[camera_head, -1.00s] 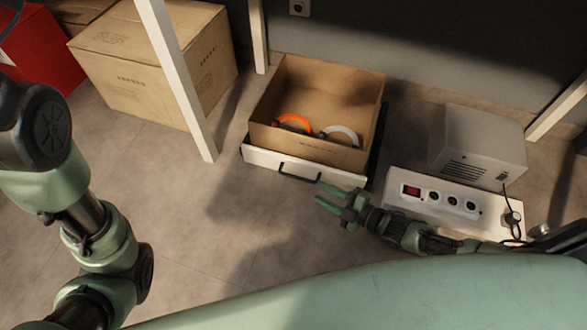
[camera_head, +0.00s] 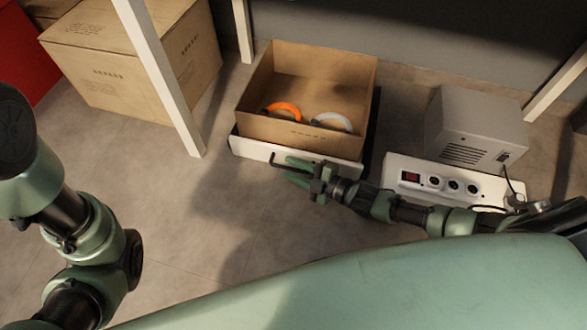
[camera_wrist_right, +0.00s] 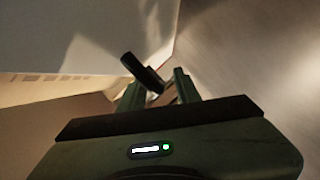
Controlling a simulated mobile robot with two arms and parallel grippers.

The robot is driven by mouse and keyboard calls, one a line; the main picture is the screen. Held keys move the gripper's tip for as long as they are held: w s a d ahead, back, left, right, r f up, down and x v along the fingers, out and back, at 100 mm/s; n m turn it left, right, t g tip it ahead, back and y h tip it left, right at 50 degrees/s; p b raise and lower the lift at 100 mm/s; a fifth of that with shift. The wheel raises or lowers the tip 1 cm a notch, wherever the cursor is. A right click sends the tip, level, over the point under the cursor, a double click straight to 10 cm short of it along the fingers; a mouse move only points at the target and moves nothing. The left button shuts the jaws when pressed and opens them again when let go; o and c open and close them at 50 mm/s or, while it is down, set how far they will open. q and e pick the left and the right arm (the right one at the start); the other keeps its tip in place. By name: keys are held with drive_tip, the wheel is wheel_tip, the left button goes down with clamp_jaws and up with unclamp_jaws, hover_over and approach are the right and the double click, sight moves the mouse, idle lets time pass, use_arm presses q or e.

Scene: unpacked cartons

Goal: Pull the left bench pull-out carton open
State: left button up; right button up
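The pull-out carton (camera_head: 300,131) is an open brown box on a tray with a white front (camera_head: 250,149) and a black bar handle (camera_head: 274,161). An orange ring (camera_head: 284,108) and a white ring (camera_head: 334,119) lie inside. My right gripper (camera_head: 288,171) is at the white front with its fingers parted, hiding part of the handle. In the right wrist view, the black handle (camera_wrist_right: 142,71) reaches between the open fingertips (camera_wrist_right: 158,84); I cannot tell whether they touch it. My left arm shows at the left, its gripper out of frame.
A white socket strip (camera_head: 445,185) and a grey box (camera_head: 473,125) stand right of the carton, close to my right arm. A pale table leg (camera_head: 165,80) and a closed carton (camera_head: 125,62) are at the left. The floor in front of the carton is clear.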

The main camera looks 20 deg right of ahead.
clamp_jaws()
idle(1.3)
